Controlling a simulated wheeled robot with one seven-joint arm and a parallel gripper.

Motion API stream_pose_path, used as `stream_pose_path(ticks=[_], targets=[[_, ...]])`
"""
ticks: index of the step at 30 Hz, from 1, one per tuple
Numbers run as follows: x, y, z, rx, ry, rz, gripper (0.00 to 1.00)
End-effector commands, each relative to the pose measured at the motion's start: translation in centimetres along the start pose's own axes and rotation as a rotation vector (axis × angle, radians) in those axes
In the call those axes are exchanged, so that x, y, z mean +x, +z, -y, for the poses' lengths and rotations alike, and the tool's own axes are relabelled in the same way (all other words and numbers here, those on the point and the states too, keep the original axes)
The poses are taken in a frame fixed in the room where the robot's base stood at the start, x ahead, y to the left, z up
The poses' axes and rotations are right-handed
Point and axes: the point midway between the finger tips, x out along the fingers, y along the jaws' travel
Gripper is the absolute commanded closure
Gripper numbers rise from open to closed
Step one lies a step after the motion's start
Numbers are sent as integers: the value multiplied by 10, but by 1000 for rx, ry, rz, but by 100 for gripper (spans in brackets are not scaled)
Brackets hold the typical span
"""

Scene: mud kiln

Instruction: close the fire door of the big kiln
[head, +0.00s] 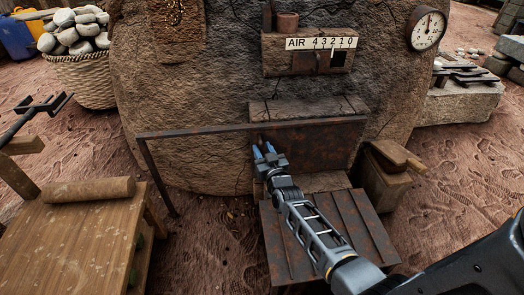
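The big kiln (200,90) is a rough brown mud body filling the back of the head view. A rusty metal plate, which looks like its fire door (325,143), stands low on its front, below a brick lintel. A rusty rail (200,131) runs from the plate's top out to the left. No dark fire opening shows, so I cannot tell how far the door is open. My gripper (262,150) is near the plate's left end, just below the rail. Its two blue fingertips are apart with nothing visible between them. Whether they touch the plate is unclear.
The rail's bent leg (158,178) reaches down at the left. A rusty ribbed metal slab (325,235) lies below the door. A wooden box (388,180) stands right of it, and a wooden table (75,245) at front left. An AIR scale (318,43) is above. Sandy ground shows between.

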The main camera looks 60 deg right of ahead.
Motion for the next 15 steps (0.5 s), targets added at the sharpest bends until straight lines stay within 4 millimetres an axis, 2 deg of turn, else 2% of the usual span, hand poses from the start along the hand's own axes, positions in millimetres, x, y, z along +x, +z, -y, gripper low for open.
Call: stream_pose_path(ticks=[10, 15], targets=[[-1, -1, 2, 1, -3, 0, 66], [-18, -4, 2, -1, -5, 3, 66]])
